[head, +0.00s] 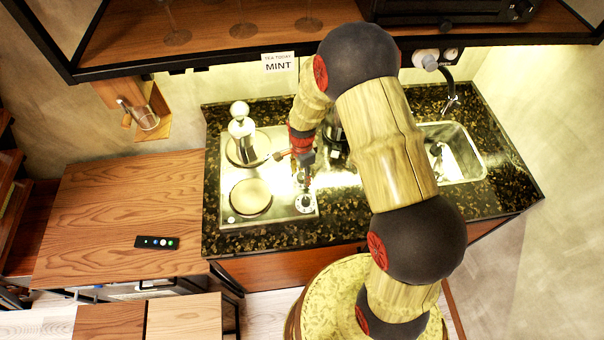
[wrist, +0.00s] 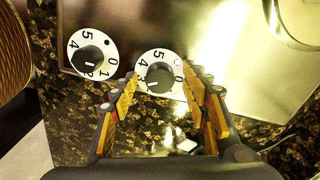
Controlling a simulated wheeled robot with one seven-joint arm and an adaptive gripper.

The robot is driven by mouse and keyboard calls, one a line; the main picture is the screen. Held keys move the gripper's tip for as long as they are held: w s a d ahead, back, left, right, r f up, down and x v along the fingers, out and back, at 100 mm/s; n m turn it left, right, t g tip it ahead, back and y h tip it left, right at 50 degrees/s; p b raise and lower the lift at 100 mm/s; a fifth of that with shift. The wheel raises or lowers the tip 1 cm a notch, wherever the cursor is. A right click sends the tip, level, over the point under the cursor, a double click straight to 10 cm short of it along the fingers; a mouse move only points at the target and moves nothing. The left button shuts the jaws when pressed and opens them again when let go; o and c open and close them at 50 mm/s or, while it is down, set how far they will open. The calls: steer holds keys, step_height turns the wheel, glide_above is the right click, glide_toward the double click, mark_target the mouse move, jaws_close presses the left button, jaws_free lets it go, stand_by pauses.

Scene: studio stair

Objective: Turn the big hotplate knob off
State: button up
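The steel hotplate (head: 278,208) sits on the dark speckled counter, with two round plates and two dial knobs at its right side. In the wrist view, one knob (wrist: 88,59) is at upper left, its white mark near 2, with a dark dot on its dial. The other knob (wrist: 159,77) lies between my fingertips, its mark near 3, with a pale dot on its dial. I cannot tell which serves the big plate. My gripper (wrist: 162,78) is open, with visible gaps on both sides of that second knob. In the head view my gripper (head: 306,165) is over the hotplate's right side.
A silver pot (head: 241,130) stands on the rear plate; the front plate (head: 250,196) carries a pale round thing. The sink (head: 462,160) is at right. A shelf (head: 210,40) overhangs the back. A wooden cabinet top (head: 110,215) at left holds a small black remote (head: 157,242).

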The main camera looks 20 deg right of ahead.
steer(key=shift+c, duration=1.2)
steer(key=c, duration=0.9)
steer(key=shift+n, duration=0.3)
